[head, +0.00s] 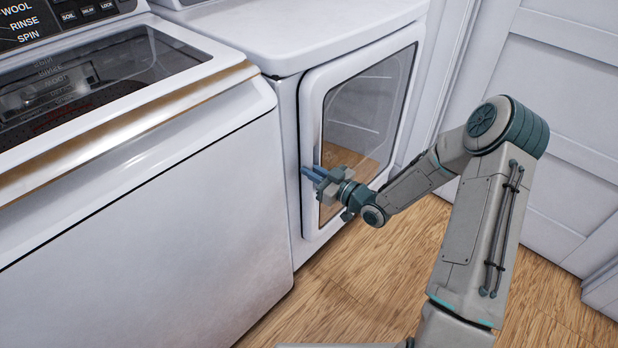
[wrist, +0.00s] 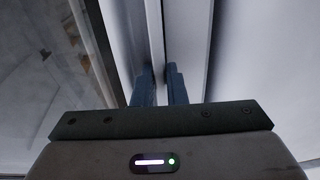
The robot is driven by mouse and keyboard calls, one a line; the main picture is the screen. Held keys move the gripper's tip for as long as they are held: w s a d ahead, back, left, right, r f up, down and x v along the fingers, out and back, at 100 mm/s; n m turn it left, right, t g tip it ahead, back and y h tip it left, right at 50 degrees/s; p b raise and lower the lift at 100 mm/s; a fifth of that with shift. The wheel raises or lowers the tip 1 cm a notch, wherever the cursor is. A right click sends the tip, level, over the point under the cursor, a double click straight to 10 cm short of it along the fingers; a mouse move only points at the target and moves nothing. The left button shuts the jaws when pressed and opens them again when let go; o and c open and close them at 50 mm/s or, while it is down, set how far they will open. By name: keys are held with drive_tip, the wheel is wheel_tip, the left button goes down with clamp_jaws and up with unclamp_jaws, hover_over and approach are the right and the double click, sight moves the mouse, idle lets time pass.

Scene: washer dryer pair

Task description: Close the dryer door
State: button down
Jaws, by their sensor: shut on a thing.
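The dryer door (head: 312,125) is a white frame around a large dark glass pane. It sits at or close to the dryer front, and I cannot tell whether a small gap remains. My gripper (head: 309,172) is at the door's left edge, about halfway down. In the wrist view, the two blue fingers of my gripper (wrist: 159,82) are shut on the white edge of the door (wrist: 153,40), one finger on each side. The glass fills the left of that view. The fingertips' far ends and the latch area are hard to make out.
The white dryer body (head: 285,125) stands to the right of a white washer (head: 170,190) with a glass lid. A panelled white wall or door (head: 550,110) is at the right. Bare wooden floor (head: 345,280) lies in front of the dryer.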

drive_tip(key=c, duration=1.8)
unclamp_jaws()
drive_tip(key=shift+w+a+r, duration=0.15)
drive_tip(key=shift+a+r, duration=0.15)
drive_tip(key=shift+a, duration=0.05)
drive_tip(key=shift+o, duration=0.2)
drive_tip(key=shift+d, duration=0.1)
drive_tip(key=p+v, duration=0.2)
drive_tip(key=v, duration=1.2)
drive_tip(key=shift+d+f, duration=0.15)
drive_tip(key=shift+f, duration=0.05)
